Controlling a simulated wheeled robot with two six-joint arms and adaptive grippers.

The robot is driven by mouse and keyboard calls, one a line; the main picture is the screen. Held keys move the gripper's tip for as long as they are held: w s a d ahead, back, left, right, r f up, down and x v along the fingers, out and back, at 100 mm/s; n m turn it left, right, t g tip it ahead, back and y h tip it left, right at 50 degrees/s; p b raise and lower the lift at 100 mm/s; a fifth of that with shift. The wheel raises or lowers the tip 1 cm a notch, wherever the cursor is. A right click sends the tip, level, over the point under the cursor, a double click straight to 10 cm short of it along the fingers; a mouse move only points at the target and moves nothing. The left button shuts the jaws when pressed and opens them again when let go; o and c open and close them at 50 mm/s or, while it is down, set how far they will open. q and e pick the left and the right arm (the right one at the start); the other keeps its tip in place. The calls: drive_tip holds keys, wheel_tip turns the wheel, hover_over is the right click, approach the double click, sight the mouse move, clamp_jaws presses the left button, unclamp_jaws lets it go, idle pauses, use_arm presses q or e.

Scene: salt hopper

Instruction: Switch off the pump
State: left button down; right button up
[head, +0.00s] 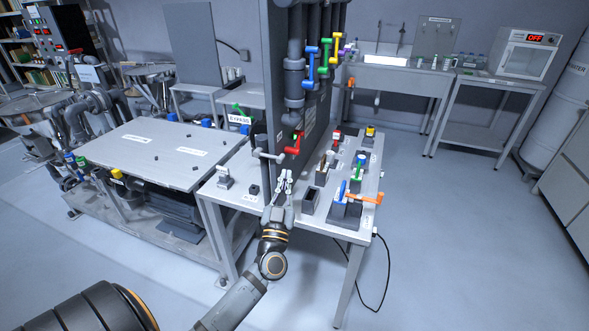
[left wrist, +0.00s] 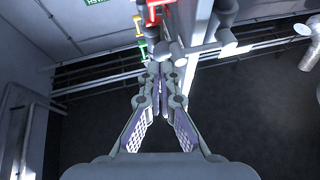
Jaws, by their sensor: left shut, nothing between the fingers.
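My left gripper (head: 284,182) is above the near edge of the grey bench (head: 228,178). Its fingers are together and empty, pointing away from me; they also show in the left wrist view (left wrist: 160,78). A red valve handle (head: 293,149) and a white lever (head: 268,156) are on the pipework just beyond and above the fingertips. The white lever shows right of the fingertips in the left wrist view (left wrist: 228,48). I cannot tell whether the fingers touch either. No pump switch is clearly marked. My right gripper is not in view.
Small coloured-handled devices stand on the bench to the right, among them an orange lever (head: 366,198) at its right edge. A tall dark panel (head: 300,90) carries pipes with blue, green and yellow handles. A control box (head: 62,38) stands far left. The right floor is clear.

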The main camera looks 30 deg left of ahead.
use_arm(q)
drive_tip(key=shift+s+d+m+h+b, duration=0.1)
drive_tip(key=shift+d+m+h+b, duration=0.2)
drive_tip(key=shift+d+h+b, duration=0.15)
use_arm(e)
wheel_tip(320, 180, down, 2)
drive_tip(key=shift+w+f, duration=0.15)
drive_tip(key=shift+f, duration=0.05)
use_arm(q)
drive_tip(key=p, duration=0.1)
approach(299, 136)
wheel_tip(299, 136, up, 4)
drive_tip(key=w, duration=0.2)
drive_tip(key=shift+w+a+f+b, duration=0.75)
drive_tip(key=shift+w+f+b, duration=0.1)
drive_tip(key=shift+w+f, duration=0.1)
drive_tip(key=shift+w+a, duration=0.25)
drive_tip(key=shift+w, duration=0.3)
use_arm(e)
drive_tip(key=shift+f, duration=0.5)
use_arm(q)
drive_tip(key=shift+s, duration=0.1)
